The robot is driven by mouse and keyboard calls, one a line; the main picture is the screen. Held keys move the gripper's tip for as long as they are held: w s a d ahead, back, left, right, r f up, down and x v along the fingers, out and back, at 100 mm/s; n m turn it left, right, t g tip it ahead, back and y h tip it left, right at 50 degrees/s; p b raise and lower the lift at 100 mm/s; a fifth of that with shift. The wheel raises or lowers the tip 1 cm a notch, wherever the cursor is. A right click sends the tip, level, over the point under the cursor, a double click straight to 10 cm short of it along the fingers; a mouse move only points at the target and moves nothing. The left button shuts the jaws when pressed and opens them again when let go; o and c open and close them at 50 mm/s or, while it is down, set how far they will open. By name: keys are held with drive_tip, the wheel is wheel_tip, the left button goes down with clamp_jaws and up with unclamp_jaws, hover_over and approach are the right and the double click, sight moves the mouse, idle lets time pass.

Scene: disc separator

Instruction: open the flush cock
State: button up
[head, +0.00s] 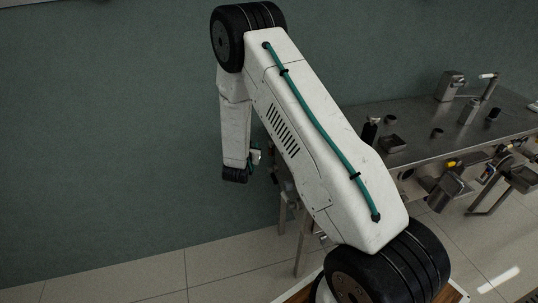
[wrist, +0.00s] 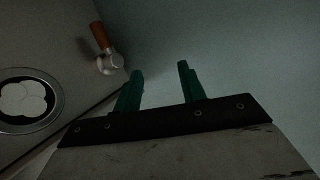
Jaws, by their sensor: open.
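My gripper (wrist: 160,68) shows in the wrist view as two green fingers, spread apart with nothing between them. A small cock with an orange-brown handle (wrist: 99,37) and a pale metal body (wrist: 110,64) lies to the left of the fingertips. It is apart from both fingers, nearer the left one. No label shows, so I cannot tell for certain that it is the flush cock. In the head view my arm reaches up and then down at the left, and the gripper is mostly hidden there.
A steel bench (head: 455,130) with several metal fittings stands at the right of the head view. A green-grey wall (head: 110,120) fills the left, with tiled floor (head: 140,285) below.

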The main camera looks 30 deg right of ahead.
sight(270, 151)
drive_tip(key=s+d+f+h, duration=0.35)
drive_tip(key=s+f, duration=0.25)
drive_tip(key=f, duration=0.2)
drive_tip(key=shift+h, duration=0.35)
drive_tip(key=x, duration=0.7)
drive_tip(key=shift+w+r, duration=0.15)
drive_tip(key=shift+w, duration=0.25)
clamp_jaws()
